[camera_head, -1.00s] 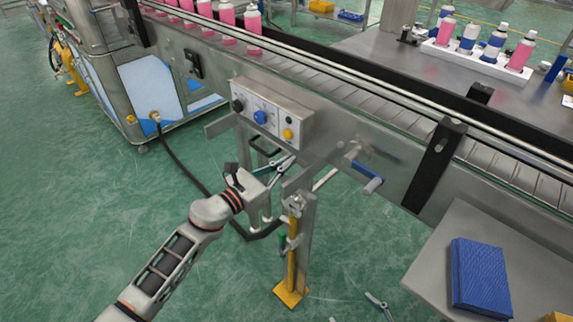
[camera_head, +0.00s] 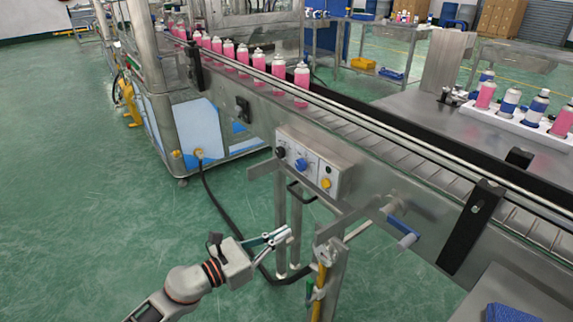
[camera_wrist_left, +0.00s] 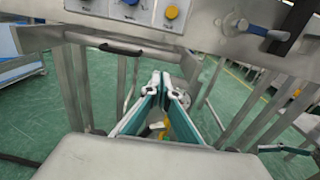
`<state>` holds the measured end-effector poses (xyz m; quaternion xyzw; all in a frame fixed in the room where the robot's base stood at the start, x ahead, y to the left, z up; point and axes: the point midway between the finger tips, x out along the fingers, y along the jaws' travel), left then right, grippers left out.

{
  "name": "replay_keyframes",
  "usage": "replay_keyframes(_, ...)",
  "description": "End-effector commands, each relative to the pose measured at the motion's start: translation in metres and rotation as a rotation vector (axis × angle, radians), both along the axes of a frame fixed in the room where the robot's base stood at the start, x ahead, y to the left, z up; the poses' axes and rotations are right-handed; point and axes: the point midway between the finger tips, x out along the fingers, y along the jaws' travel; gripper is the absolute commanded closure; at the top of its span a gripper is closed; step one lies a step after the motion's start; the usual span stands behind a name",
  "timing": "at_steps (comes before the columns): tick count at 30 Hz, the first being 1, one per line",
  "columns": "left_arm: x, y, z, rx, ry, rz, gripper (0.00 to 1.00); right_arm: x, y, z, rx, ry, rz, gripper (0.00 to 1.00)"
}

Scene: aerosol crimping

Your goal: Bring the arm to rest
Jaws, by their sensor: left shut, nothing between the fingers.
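My left gripper (camera_head: 284,236) is in the lower middle of the head view, below the control box and in front of the conveyor frame. Its fingers are together with nothing between them; the fingertips also show at the middle of the left wrist view (camera_wrist_left: 162,82). The grey control box (camera_head: 312,163) has a blue knob and a yellow knob and is fixed to the conveyor's side. The gripper is apart from the box. My right gripper is not in view.
The conveyor (camera_head: 390,150) runs diagonally with several pink bottles (camera_head: 259,66). A blue-handled crank (camera_head: 407,241) sticks out to the right. A steel post (camera_head: 328,275) stands right of the gripper. A black cable (camera_head: 215,205) runs down behind the arm. Green floor at left is clear.

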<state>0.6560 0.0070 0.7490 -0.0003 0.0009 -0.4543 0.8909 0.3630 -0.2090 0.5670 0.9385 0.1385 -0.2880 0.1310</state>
Motion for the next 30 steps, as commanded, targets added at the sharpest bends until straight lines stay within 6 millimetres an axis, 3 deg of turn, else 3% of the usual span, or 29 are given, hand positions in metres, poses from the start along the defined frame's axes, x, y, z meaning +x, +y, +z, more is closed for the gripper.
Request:
replay_keyframes(4, -0.005, 0.002, 0.004, -0.062, 0.057, 0.02, 1.0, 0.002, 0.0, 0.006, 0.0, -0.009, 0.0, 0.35)
replay_keyframes(8, -0.02, 0.014, 0.013, -0.273, 0.253, 0.091, 1.0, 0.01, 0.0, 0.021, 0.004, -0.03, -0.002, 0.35)
replay_keyframes(12, -0.044, 0.041, 0.012, -0.619, 0.572, 0.207, 1.0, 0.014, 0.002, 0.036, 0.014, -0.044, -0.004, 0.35)
replay_keyframes(17, -0.077, 0.082, -0.008, -1.028, 0.934, 0.357, 1.0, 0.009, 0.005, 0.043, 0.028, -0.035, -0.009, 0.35)
replay_keyframes(23, -0.142, 0.133, -0.052, -1.559, 1.341, 0.569, 1.0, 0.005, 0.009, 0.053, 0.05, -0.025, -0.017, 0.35)
replay_keyframes(30, -0.244, 0.179, -0.104, -2.176, 1.675, 0.841, 1.0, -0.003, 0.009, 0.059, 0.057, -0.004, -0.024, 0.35)
